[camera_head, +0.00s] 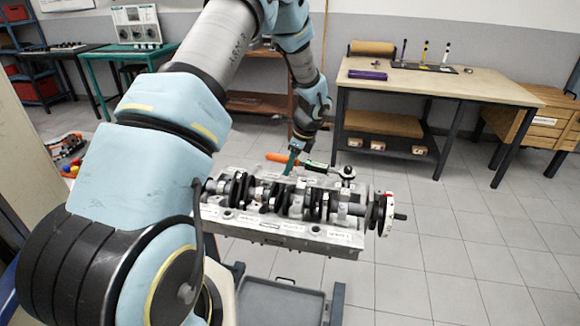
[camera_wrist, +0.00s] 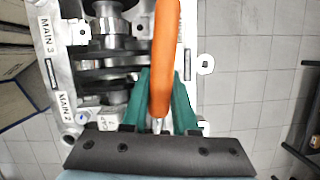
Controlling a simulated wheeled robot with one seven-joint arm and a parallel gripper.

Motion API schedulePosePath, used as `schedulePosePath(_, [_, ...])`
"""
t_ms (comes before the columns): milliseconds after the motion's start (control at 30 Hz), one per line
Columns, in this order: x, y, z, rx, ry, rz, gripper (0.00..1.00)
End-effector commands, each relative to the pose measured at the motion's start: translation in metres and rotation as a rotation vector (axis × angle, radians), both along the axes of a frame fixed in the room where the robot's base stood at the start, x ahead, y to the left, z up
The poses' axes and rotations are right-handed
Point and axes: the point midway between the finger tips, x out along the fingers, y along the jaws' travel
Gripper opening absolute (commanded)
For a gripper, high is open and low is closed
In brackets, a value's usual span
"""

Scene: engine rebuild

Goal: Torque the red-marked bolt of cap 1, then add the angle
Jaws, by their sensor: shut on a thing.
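A torque wrench with an orange handle (camera_head: 280,158) lies across the far side of the engine block (camera_head: 290,236) in the head view. Its ratchet head (camera_head: 346,172) is over the block's far right part; I cannot tell whether it sits on a bolt. My gripper (camera_head: 292,163) is shut on the wrench at its handle. In the wrist view, the green fingers of my gripper (camera_wrist: 163,82) stand on both sides of the orange handle (camera_wrist: 165,45). The red-marked bolt and cap 1 cannot be made out.
The crankshaft (camera_head: 270,197) lies along the block, with a white, red-marked wheel (camera_head: 387,213) at its right end. A label reading MAIN 3 (camera_wrist: 46,36) shows in the wrist view. A workbench (camera_head: 440,85) stands behind; floor to the right is clear.

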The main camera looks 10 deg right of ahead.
Motion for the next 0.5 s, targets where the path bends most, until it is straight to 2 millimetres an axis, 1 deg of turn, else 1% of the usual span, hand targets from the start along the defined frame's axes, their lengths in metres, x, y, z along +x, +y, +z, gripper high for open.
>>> schedulePosePath(33, [0.003, -0.001, 0.002, -0.002, -0.005, -0.008, 0.0])
schedulePosePath(500, [0.014, -0.009, 0.002, -0.002, -0.005, -0.088, 0.0])
